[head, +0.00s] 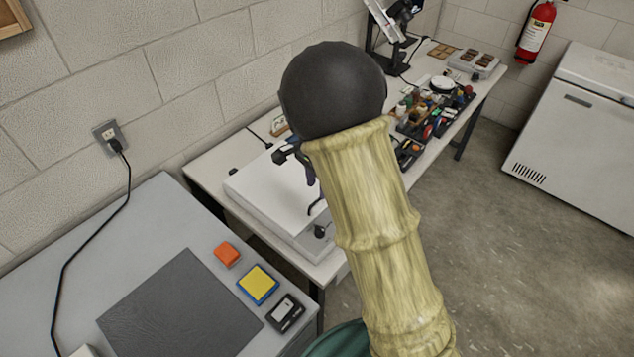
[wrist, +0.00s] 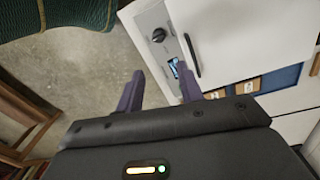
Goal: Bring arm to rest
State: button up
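My arm rises through the middle of the head view and hides part of the bench behind it. My gripper (head: 314,196) shows only partly there, as dark purple fingers beside the arm, over the white flat-topped device (head: 262,198). In the wrist view my gripper (wrist: 160,72) has its two purple fingers apart, with nothing held between them. Beyond the fingers are the floor and the white device's front panel (wrist: 157,20), with a black knob and a small display.
A grey table (head: 160,200) at front left carries a dark mat (head: 180,310), an orange block (head: 227,254), a yellow-and-blue block (head: 258,284) and a small black meter (head: 285,313). Tools and small parts (head: 430,115) crowd the far bench. A white chest (head: 575,135) stands right; floor between is clear.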

dwell(0.4)
jog(key=s+d+r+n+t, duration=0.1)
jog(key=s+d+r+n, duration=0.1)
jog(key=s+d+n, duration=0.3)
jog(key=s+d+r+n+t, duration=0.1)
jog(key=s+d+n+t, duration=0.1)
jog(key=s+d+n, duration=0.4)
jog(key=s, duration=0.5)
jog(key=shift+s+r, duration=0.35)
jog(key=shift+s, duration=0.05)
